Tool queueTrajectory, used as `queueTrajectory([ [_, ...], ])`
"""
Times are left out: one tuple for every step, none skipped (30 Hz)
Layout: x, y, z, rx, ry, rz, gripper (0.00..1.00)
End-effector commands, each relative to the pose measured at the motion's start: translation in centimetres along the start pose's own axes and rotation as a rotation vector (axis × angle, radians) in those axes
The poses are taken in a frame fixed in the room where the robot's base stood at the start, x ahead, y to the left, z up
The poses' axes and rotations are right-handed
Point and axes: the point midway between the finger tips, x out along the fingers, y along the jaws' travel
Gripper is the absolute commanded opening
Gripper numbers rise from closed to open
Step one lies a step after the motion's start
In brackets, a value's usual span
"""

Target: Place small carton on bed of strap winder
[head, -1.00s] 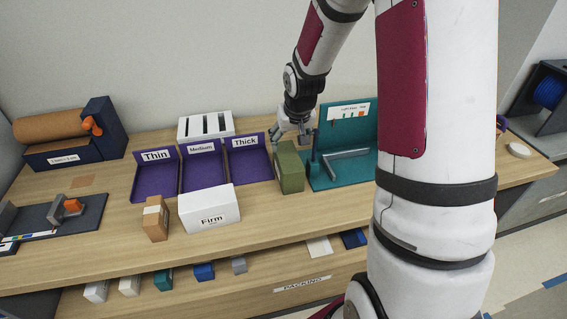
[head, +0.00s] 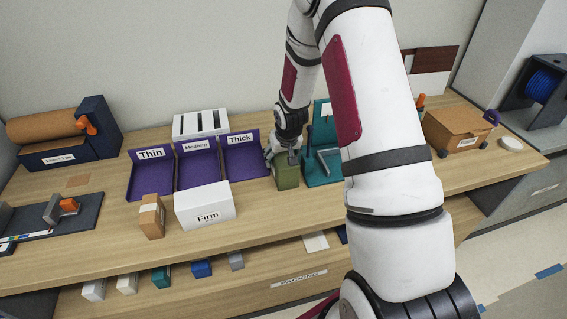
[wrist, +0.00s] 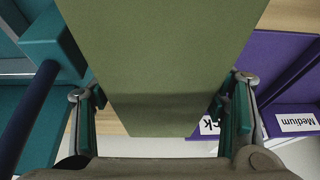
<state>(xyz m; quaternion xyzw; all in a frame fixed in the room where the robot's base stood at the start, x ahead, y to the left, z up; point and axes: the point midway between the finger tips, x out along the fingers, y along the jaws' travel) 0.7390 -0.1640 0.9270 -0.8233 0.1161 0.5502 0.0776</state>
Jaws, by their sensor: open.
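My gripper (head: 283,155) is open over the olive-green box (head: 287,177). In the wrist view my gripper (wrist: 163,92) has a finger on each side of the green box (wrist: 155,60); I cannot tell whether they touch it. A small tan carton (head: 151,216) stands upright at the counter's front, left of the white "Firm" box. A larger brown carton (head: 457,127) sits at the right end. No part is labelled strap winder; a blue reel in a dark frame (head: 543,88) stands at far right, and I cannot tell whether it is the winder.
Purple trays marked Thin (head: 152,178), Medium (head: 203,170) and Thick (head: 245,160) lie left of my gripper. The white "Firm" box (head: 205,206) stands before them. A teal fixture (head: 322,165) stands right of the green box, partly behind my arm. A brown paper roll (head: 45,126) is at left.

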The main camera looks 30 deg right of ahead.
Motion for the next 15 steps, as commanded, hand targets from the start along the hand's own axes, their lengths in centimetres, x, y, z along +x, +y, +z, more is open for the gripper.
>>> queueTrajectory([
  [0.47,-0.01,0.07,0.000,-0.001,0.000,0.67],
  [0.64,-0.01,0.06,0.000,-0.001,0.000,0.67],
  [0.78,-0.01,0.02,0.000,0.000,0.000,0.67],
  [0.84,-0.01,0.00,0.000,0.001,0.000,0.67],
  [0.86,-0.01,-0.02,0.000,0.001,0.000,0.67],
  [0.87,-0.01,-0.03,0.000,0.001,0.000,0.67],
  [0.87,-0.01,-0.03,0.000,0.001,0.000,0.67],
  [0.86,-0.02,-0.03,0.000,0.001,0.000,0.67],
  [0.86,-0.02,-0.02,0.000,0.001,0.000,0.67],
  [0.86,-0.02,-0.02,0.000,0.001,0.000,0.67],
  [0.85,-0.02,-0.02,0.000,0.001,0.000,0.67],
  [0.85,-0.02,-0.01,0.000,0.001,0.000,0.67],
  [0.86,-0.03,0.00,0.000,0.000,0.000,0.67],
  [0.86,-0.03,0.00,0.000,0.000,0.000,0.67],
  [0.89,-0.03,0.01,0.000,0.000,0.000,0.67],
])
